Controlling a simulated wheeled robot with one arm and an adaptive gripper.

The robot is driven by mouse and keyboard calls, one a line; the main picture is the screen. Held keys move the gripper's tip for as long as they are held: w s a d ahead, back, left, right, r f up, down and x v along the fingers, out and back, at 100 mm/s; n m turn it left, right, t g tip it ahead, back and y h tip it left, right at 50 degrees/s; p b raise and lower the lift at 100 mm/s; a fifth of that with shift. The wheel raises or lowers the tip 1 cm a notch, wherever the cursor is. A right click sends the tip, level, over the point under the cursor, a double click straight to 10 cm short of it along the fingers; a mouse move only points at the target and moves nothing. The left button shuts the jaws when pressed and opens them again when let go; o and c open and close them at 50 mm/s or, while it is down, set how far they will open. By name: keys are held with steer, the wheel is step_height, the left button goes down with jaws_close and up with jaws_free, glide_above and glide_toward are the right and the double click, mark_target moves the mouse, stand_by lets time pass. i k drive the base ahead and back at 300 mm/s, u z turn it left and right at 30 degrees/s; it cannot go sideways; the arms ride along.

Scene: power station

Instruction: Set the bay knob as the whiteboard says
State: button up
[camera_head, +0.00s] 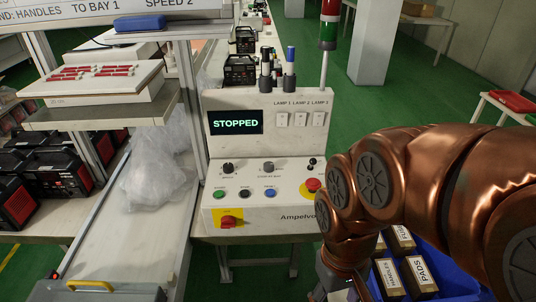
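The white control panel (265,130) stands mid-picture with a dark screen (236,122) reading "STOPPED". Two rotary knobs sit on its sloped face: a black knob (228,168) at left and a greyer knob (268,167) right of it. Their small labels are too blurred to read, so I cannot tell which is the bay knob or its setting. The whiteboard (110,10) at top left is cut off; it shows "HANDLES TO BAY 1" and "SPEED 2". My copper arm reaches in from the right. My gripper (340,288) points down at the bottom edge, right of the panel, its fingers mostly hidden.
The panel also has green, black and blue buttons, a red emergency button (313,184), a red switch (229,221), a small lever (311,164) and three lamp switches. A blue crate (432,262) with labelled boxes stands below my arm. A conveyor (130,238) runs at left.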

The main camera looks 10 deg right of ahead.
mark_target(269, 166)
steer(key=k, duration=0.5)
steer(key=u, duration=0.65)
steer(key=i, duration=1.1)
steer(key=z, duration=0.2)
